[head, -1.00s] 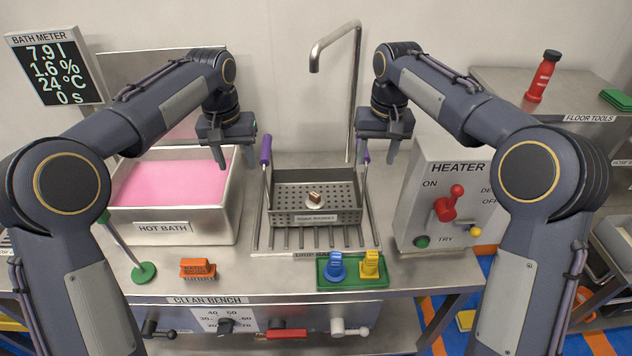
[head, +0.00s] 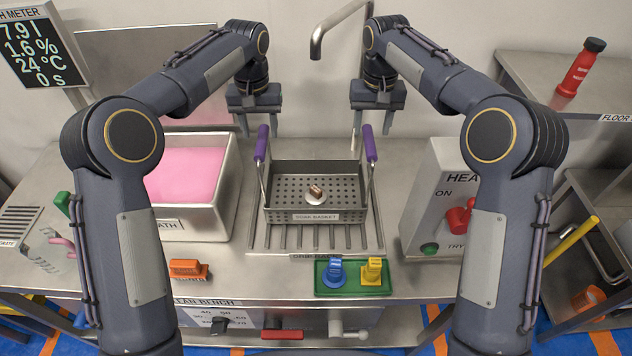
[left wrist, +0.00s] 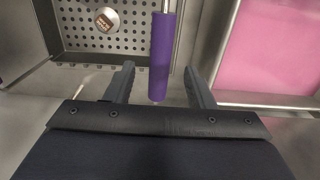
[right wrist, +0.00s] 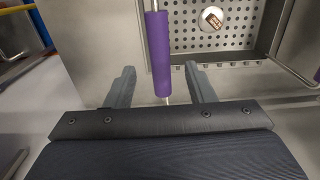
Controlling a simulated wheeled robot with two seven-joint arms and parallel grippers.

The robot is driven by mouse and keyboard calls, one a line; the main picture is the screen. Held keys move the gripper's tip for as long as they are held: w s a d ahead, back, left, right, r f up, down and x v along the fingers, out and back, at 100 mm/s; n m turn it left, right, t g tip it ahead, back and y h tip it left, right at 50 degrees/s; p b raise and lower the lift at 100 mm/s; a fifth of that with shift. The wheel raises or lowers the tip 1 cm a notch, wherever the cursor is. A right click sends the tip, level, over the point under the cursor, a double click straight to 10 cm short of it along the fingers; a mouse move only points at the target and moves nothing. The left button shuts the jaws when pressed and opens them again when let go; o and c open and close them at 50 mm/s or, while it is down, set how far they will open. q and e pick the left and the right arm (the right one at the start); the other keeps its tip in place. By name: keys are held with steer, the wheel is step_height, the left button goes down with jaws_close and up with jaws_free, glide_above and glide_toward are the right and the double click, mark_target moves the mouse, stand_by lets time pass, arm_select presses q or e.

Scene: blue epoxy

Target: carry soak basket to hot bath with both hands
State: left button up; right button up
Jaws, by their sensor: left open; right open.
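The soak basket (head: 290,216) is a perforated metal tray on the drip rack, with a small brown piece on a pale round base (head: 314,193) inside. Purple grips stand on its left handle (head: 262,143) and right handle (head: 370,144). My left gripper (head: 259,133) is open above and behind the left grip; in the left wrist view the grip (left wrist: 162,55) lies between the fingers' lines. My right gripper (head: 374,133) is open by the right grip, which shows between its fingers in the right wrist view (right wrist: 159,55). The hot bath (head: 220,205), holding pink liquid, stands left of the basket.
A heater box (head: 425,205) with a red lever stands at the right. A green tray (head: 350,291) with blue and yellow pieces and an orange block (head: 188,270) lie along the front edge. A faucet (head: 318,48) rises behind the basket.

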mark_target(261, 138)
arm_select(q)
step_height(261, 138, down, 7)
steer(key=shift+r, duration=0.15)
arm_select(e)
step_height(261, 138, down, 7)
steer(key=shift+r, duration=0.15)
arm_select(q)
jaws_close()
arm_select(e)
jaws_close()
arm_select(q)
steer(key=shift+r, duration=0.1)
arm_select(e)
steer(key=shift+r, duration=0.1)
